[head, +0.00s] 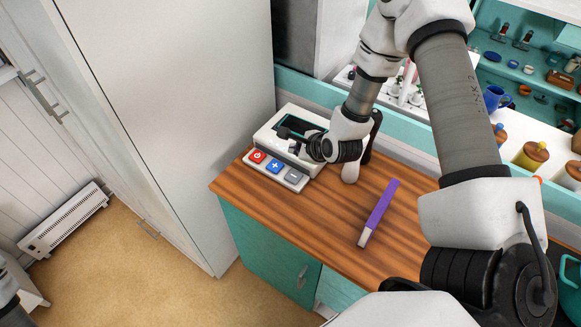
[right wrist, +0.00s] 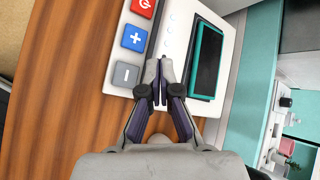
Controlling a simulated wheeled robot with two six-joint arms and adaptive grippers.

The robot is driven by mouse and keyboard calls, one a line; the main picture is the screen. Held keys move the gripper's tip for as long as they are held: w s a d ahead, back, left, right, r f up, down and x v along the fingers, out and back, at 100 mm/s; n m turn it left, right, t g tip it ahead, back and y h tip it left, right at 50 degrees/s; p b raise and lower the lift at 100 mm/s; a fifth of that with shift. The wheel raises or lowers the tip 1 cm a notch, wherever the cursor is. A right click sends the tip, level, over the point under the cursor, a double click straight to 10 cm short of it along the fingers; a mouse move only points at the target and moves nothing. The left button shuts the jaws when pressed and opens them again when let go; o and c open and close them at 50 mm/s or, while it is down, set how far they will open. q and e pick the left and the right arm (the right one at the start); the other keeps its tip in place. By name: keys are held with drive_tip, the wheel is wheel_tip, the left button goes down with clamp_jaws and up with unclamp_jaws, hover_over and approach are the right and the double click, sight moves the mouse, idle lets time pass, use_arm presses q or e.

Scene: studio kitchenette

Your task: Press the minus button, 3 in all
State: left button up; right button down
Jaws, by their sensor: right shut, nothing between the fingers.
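The white device (head: 268,133) with a dark screen stands at the left end of the wooden counter. Its front strip has a red power button (head: 257,156), a blue plus button (head: 275,166) and a grey minus button (head: 293,176). The minus button also shows in the right wrist view (right wrist: 125,75), left of the fingertips. My right gripper (head: 288,142) is shut and empty. In the right wrist view its fingertips (right wrist: 160,66) appear over the device between the minus button and the screen (right wrist: 206,60), not over the button. My left gripper is not seen.
A purple and white stick-like object (head: 379,212) lies on the counter (head: 335,215). A dark-handled utensil with a pale end (head: 350,172) is beside my right gripper. A tall white cabinet (head: 175,90) stands left of the device. Jars (head: 532,155) stand at the right.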

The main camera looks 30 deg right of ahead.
sight(295, 177)
drive_tip(key=f+b, duration=0.2)
drive_tip(key=f, duration=0.2)
drive_tip(key=f+b, duration=0.3)
drive_tip(key=f, duration=0.1)
drive_tip(key=shift+w+a+f, duration=0.1)
drive_tip(key=shift+w+a, duration=0.05)
drive_tip(key=shift+w, duration=0.05)
drive_tip(key=shift+f+b, duration=0.45)
drive_tip(key=shift+b, duration=0.15)
idle(0.8)
drive_tip(key=shift+f+b, duration=0.35)
drive_tip(key=shift+b, duration=0.25)
drive_tip(key=shift+s+f+b, duration=0.1)
drive_tip(key=shift+f+b, duration=0.4)
drive_tip(key=shift+b, duration=0.1)
idle(0.4)
idle(0.3)
drive_tip(key=shift+r+p, duration=0.5)
drive_tip(key=shift+r, duration=0.4)
